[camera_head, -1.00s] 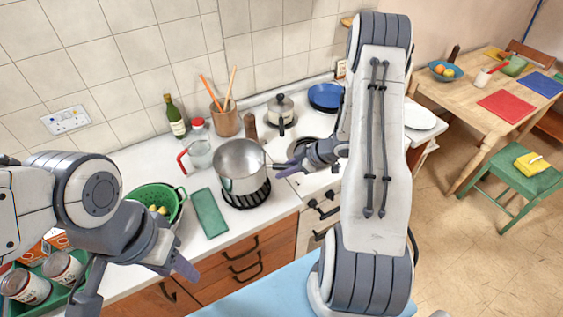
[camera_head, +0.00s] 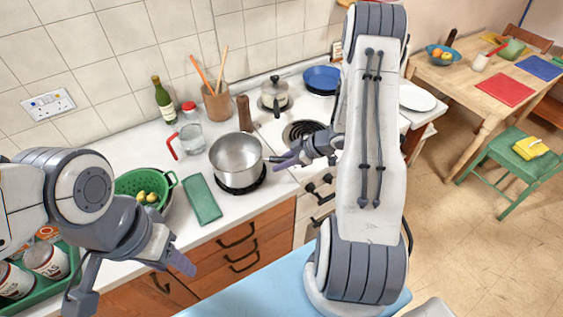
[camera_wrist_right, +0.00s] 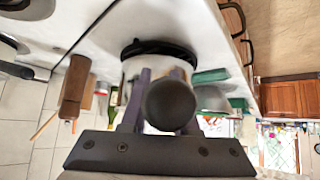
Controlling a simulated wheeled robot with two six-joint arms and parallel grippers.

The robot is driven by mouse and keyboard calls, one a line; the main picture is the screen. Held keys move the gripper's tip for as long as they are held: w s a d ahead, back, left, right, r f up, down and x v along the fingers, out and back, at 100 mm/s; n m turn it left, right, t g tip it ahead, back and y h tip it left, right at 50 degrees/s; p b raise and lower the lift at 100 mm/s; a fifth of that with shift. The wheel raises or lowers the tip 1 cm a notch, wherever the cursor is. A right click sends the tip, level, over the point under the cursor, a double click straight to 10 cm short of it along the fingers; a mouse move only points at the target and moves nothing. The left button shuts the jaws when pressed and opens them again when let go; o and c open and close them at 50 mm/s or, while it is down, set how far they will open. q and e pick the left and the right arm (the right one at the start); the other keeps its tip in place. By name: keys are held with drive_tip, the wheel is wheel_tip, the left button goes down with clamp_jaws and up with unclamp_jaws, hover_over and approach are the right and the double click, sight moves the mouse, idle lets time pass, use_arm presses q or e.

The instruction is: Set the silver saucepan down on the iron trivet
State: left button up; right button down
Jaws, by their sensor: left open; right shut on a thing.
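The silver saucepan (camera_head: 232,166) is upright over the black iron trivet (camera_head: 243,190) on the white counter. Its base looks on or very close to the trivet; I cannot tell whether they touch. In the right wrist view, the trivet (camera_wrist_right: 158,47) shows as a dark ring at the pan's base, and the dark round handle end (camera_wrist_right: 170,104) is between my fingers. My right gripper (camera_head: 285,160) is shut on the saucepan's handle. My left gripper (camera_head: 130,278) is open and empty at the lower left, in front of the counter.
A green cloth (camera_head: 202,199) lies just left of the trivet, with a green colander (camera_head: 136,182) beyond it. A glass jug (camera_head: 190,138) and a pepper mill (camera_head: 244,114) stand behind the pan. The stove with a bare burner (camera_head: 303,131) is to the right.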

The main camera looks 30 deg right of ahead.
drive_tip(key=shift+f+b, duration=0.3)
drive_tip(key=shift+f, duration=0.35)
idle(0.7)
drive_tip(key=c, duration=0.6)
unclamp_jaws()
